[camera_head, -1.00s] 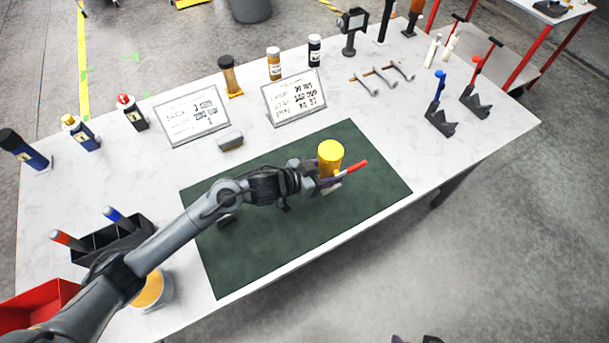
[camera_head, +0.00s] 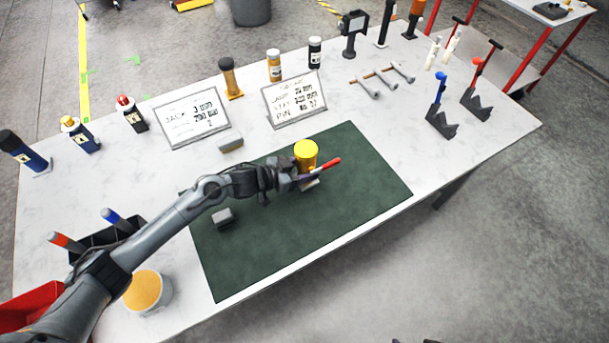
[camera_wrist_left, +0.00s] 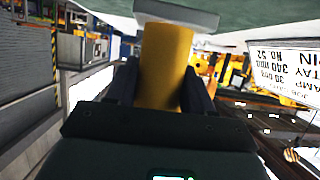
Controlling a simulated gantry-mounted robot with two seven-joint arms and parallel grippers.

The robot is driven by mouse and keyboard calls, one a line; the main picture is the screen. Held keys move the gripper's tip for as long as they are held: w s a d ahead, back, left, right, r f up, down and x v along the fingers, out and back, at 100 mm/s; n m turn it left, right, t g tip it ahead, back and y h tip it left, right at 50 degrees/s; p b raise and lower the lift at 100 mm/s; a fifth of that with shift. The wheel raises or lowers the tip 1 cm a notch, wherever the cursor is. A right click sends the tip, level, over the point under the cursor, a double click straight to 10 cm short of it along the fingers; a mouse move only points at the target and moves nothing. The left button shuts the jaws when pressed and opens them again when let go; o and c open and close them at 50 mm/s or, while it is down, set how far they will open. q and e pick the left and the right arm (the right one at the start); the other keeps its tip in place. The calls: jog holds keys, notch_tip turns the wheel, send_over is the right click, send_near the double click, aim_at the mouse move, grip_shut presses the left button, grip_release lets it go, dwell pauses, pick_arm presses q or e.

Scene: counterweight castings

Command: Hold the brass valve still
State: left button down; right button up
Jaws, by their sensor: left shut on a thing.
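The brass valve (camera_head: 306,152) is a yellow upright cylinder with a red-tipped lever (camera_head: 327,164) pointing right, over the green mat (camera_head: 350,190). My left gripper (camera_head: 298,174) is shut around its body from the left. In the left wrist view the yellow body (camera_wrist_left: 165,60) stands between the two dark fingers (camera_wrist_left: 162,92), and a pale grey flange (camera_wrist_left: 178,14) sits at its mat end. I cannot tell whether the flange touches the mat. My right gripper is not in view.
A small grey block (camera_head: 223,217) lies on the mat under my left arm; another (camera_head: 230,143) lies behind it. Two printed signs (camera_head: 193,117) (camera_head: 294,98) and several bottles stand along the back. A tub (camera_head: 148,291) is at front left. The mat's right part is clear.

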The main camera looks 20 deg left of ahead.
pick_arm(q)
jog(key=shift+f, duration=1.75)
jog(key=shift+f+b, duration=0.1)
jog(key=shift+b, duration=0.2)
jog(key=shift+c, duration=2.2)
grip_release()
jog(key=shift+f, duration=0.15)
jog(key=shift+r, duration=0.2)
jog(key=p+v, duration=0.1)
jog(key=v, duration=1.1)
jog(key=shift+p, duration=0.3)
jog(key=shift+d, duration=0.1)
